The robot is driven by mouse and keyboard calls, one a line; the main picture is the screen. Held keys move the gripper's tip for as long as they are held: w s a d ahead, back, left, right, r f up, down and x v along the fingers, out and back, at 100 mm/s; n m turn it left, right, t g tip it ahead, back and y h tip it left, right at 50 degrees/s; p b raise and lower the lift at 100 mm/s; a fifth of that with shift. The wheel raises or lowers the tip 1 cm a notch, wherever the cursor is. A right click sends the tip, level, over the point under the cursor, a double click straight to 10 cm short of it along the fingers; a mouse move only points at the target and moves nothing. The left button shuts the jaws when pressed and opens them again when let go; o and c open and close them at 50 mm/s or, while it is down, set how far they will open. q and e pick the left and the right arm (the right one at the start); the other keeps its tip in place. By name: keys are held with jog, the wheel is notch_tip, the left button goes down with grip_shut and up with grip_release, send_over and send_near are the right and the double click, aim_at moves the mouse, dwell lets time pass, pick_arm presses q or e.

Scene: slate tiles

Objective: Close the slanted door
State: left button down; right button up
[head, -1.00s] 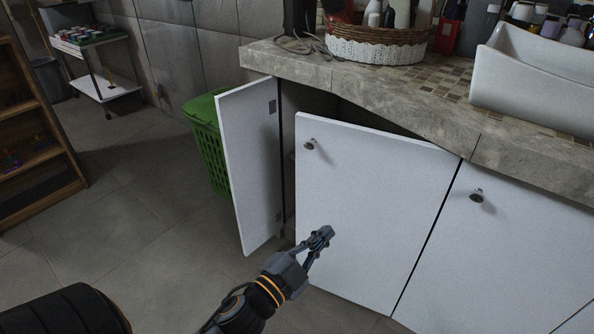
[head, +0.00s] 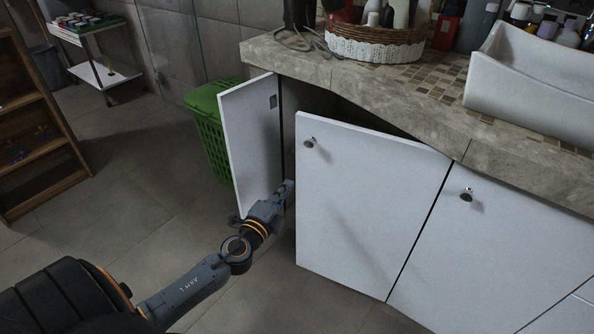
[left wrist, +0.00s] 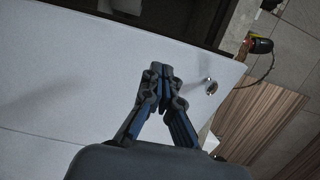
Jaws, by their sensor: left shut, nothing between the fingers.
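The white middle door (head: 365,215) of the cabinet, below the angled counter edge, stands ajar, with a dark gap above it and a round knob (head: 309,142) at its upper left. My left gripper (head: 288,187) is shut and empty. In the head view it is at the door's free left edge, between this door and the narrow left door. In the left wrist view the shut fingertips (left wrist: 160,72) appear over a white door face (left wrist: 75,85), with a knob (left wrist: 211,87) to their right. I cannot tell whether they touch it. My right gripper is out of view.
The narrow left door (head: 250,140) stands wide open beside a green basket (head: 208,125). The stone counter (head: 380,95) carries a wicker basket (head: 375,48) and a white sink (head: 525,80). A wooden shelf (head: 40,140) stands at the left. The floor between is clear.

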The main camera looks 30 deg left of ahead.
aim_at(301, 167)
pick_arm(q)
jog(key=w, duration=0.5)
jog(key=shift+w+a, duration=0.35)
jog(key=shift+w, duration=0.55)
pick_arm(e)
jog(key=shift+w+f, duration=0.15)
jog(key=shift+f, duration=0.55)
pick_arm(q)
jog(key=shift+a, duration=0.1)
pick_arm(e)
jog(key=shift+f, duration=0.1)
